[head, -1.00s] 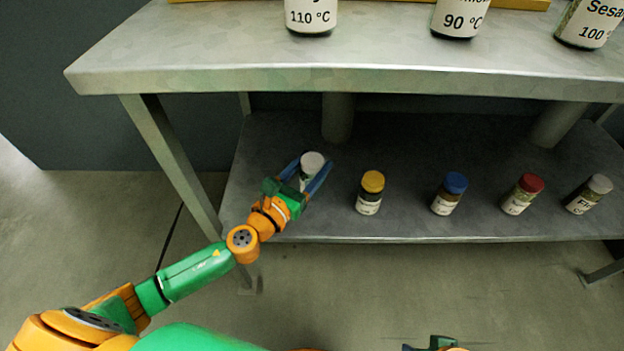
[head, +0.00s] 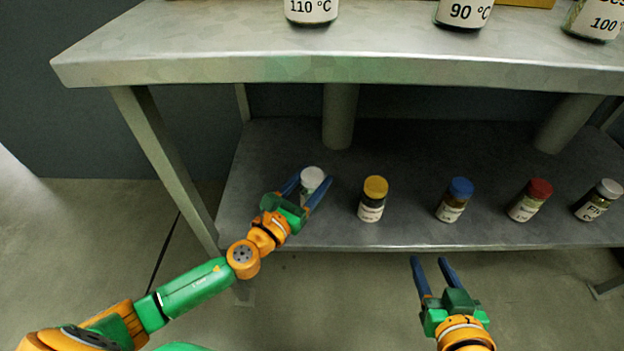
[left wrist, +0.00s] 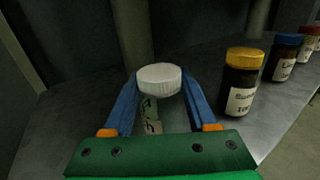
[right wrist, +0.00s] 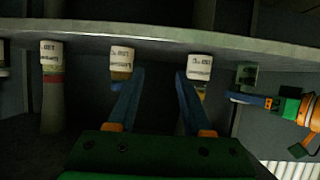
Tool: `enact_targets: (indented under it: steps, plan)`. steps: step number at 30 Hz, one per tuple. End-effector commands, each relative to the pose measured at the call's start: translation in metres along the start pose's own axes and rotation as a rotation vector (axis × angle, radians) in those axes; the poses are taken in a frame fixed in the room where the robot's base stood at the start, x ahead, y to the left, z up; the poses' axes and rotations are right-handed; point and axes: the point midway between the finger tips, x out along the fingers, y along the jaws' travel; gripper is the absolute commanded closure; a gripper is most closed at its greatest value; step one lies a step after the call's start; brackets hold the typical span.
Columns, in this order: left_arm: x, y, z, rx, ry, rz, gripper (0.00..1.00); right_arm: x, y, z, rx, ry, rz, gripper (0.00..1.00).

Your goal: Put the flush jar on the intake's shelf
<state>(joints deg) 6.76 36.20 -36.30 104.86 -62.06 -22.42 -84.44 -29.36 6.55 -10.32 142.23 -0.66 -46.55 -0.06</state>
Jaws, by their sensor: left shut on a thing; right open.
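A clear jar with a white lid (head: 313,174) is at the left end of the lower shelf (head: 270,160). My left gripper (head: 305,195) is shut on this jar, one blue finger on each side. In the left wrist view, the jar (left wrist: 159,80) stands upright between the fingers, its label turned sideways and unreadable. Whether its base touches the shelf is hidden. My right gripper (head: 433,265) is open and empty, in front of the shelf edge. At the far right stands a pale-lidded jar (head: 597,201) whose label starts with "Fl".
Yellow-lidded (head: 373,200), blue-lidded (head: 454,201) and red-lidded (head: 530,201) jars stand in a row on the lower shelf. The upper tabletop (head: 200,45) overhangs them and holds larger labelled jars. A table leg (head: 165,165) stands left of my left gripper.

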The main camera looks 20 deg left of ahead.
Motion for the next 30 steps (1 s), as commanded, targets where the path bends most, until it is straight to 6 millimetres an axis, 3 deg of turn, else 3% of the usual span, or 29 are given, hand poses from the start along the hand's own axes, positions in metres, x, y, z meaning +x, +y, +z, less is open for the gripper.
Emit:
enact_targets:
  steps: [8,9,12,24,30]
  plan:
    - [0.0,0.0,-0.001,0.0,-0.001,0.0,1.0,0.001,-0.001,-0.008,-0.001,0.042,-0.002,0.5]
    - [0.0,0.0,-0.002,0.0,0.0,0.0,0.4,0.001,-0.001,-0.009,-0.001,0.047,-0.002,0.5]
    - [0.0,0.0,-0.002,0.0,0.0,0.0,0.13,0.001,-0.001,-0.009,-0.001,0.046,-0.002,0.5]
    - [0.0,0.0,0.001,0.0,0.0,0.0,0.12,0.0,0.0,-0.003,-0.001,0.009,0.0,0.5]
    - [-0.045,0.0,-0.004,0.0,0.007,-0.001,0.12,0.001,0.0,-0.001,-0.001,0.009,0.0,0.5]
